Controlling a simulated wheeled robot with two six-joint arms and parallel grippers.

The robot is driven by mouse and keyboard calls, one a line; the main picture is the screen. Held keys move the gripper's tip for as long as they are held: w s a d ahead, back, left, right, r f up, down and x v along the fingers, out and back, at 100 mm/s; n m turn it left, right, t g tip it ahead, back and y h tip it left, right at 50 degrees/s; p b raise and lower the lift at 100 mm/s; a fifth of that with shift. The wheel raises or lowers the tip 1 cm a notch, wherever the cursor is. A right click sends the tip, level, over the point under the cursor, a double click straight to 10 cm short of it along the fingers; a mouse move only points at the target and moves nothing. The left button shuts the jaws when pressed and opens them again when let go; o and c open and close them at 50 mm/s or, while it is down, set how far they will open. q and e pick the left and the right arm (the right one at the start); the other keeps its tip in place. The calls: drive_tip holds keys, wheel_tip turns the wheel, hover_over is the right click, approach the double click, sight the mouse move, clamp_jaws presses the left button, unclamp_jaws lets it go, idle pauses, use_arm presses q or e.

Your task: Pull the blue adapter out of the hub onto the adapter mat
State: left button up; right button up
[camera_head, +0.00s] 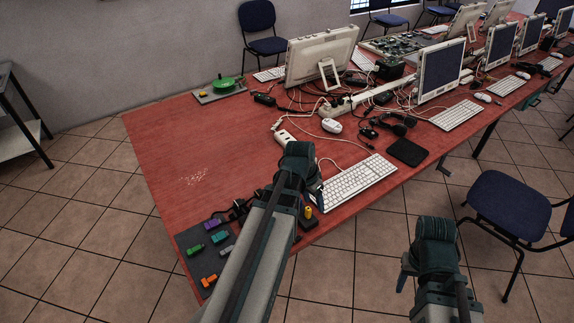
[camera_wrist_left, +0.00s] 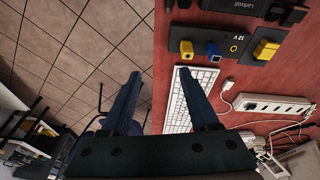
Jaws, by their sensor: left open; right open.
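The blue adapter (camera_wrist_left: 213,51) sits in the dark hub plate (camera_wrist_left: 226,38) marked 12 V in the left wrist view, beside a yellow adapter (camera_wrist_left: 186,49). In the head view my left arm hides the blue adapter; part of the hub (camera_head: 309,224) with a yellow piece (camera_head: 308,212) shows. The dark adapter mat (camera_head: 190,236) lies at the table's near left corner, holding purple, green, teal and orange adapters. My left gripper (camera_wrist_left: 163,73) is open and empty, apart from the blue adapter, over the table edge beside the keyboard. My right gripper (camera_head: 404,277) is open, off the table's front edge.
A white keyboard (camera_head: 352,182) lies right of the hub. A white power strip (camera_head: 296,146) and tangled cables lie behind. Another yellow adapter (camera_wrist_left: 266,51) stands on a dark plate near the hub. The table's left middle is clear.

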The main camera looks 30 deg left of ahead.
use_arm(q)
drive_tip(key=w+a+r+m+t, duration=0.1)
drive_tip(key=a+m, duration=0.1)
drive_tip(key=a, duration=0.8)
drive_tip(key=shift+w+a+r+t, duration=0.15)
drive_tip(key=shift+a+r+t, duration=0.1)
drive_tip(key=shift+t, duration=0.15)
drive_tip(key=shift+f, duration=0.15)
drive_tip(key=b+x, duration=1.3)
drive_tip(key=shift+w+d+f, duration=0.15)
drive_tip(key=shift+d+f, duration=0.1)
drive_tip(key=shift+f, duration=0.05)
clamp_jaws()
